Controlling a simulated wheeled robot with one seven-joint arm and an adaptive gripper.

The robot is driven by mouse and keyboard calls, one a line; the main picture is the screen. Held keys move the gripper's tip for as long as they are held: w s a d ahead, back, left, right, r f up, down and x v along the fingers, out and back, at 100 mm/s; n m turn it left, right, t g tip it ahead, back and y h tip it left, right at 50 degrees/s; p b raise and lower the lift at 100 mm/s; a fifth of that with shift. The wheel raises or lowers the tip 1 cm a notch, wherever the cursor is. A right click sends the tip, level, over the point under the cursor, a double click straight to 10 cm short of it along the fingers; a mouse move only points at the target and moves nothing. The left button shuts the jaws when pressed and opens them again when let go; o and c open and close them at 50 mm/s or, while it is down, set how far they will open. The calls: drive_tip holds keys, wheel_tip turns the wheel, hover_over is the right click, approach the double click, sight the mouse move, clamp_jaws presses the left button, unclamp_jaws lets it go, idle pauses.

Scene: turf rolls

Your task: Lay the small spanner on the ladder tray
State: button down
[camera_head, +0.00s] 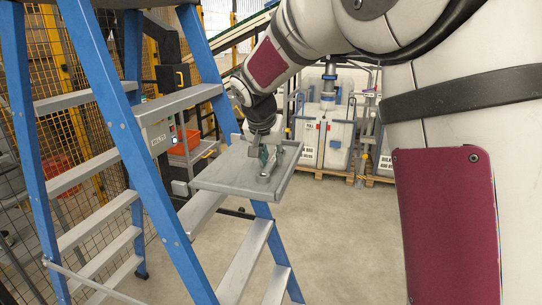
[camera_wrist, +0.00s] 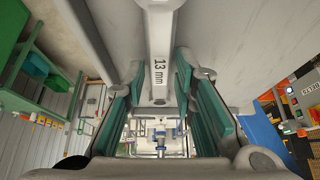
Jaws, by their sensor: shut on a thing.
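The ladder tray (camera_head: 215,177) is a flat grey tray with a raised rim, fixed to the blue stepladder (camera_head: 146,165) in the head view. My gripper (camera_head: 264,156) points down at the tray's right half, with its fingers close over the surface. In the wrist view the small spanner (camera_wrist: 160,62), grey and marked "13 mm", lies between the green-padded fingers of my gripper (camera_wrist: 159,85). The gripper is shut on it. In the head view the spanner is hard to make out among the fingers; I cannot tell whether it touches the tray.
The left part of the tray is bare. An orange bin (camera_head: 185,141) stands on a trolley behind the ladder. The concrete floor (camera_head: 345,235) right of the ladder is clear.

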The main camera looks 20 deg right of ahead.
drive_tip(key=c, duration=1.3)
unclamp_jaws()
drive_tip(key=shift+f, duration=0.15)
drive_tip(key=shift+r, duration=0.35)
drive_tip(key=b+v, duration=0.2)
drive_tip(key=v, duration=1)
drive_tip(key=s+d+f+n+y, duration=0.1)
drive_tip(key=s+f+n, duration=0.1)
drive_tip(key=s, duration=0.7)
drive_tip(key=s+f+n+y, duration=0.1)
drive_tip(key=s+f+n, duration=0.1)
drive_tip(key=s, duration=0.8)
drive_tip(key=s+d+f+n+y, duration=0.1)
drive_tip(key=s+f, duration=0.3)
drive_tip(key=s, duration=0.5)
drive_tip(key=shift+s+d+f+n+t, duration=0.25)
drive_tip(key=shift+d+f+n+t, duration=0.1)
drive_tip(key=shift+n, duration=0.55)
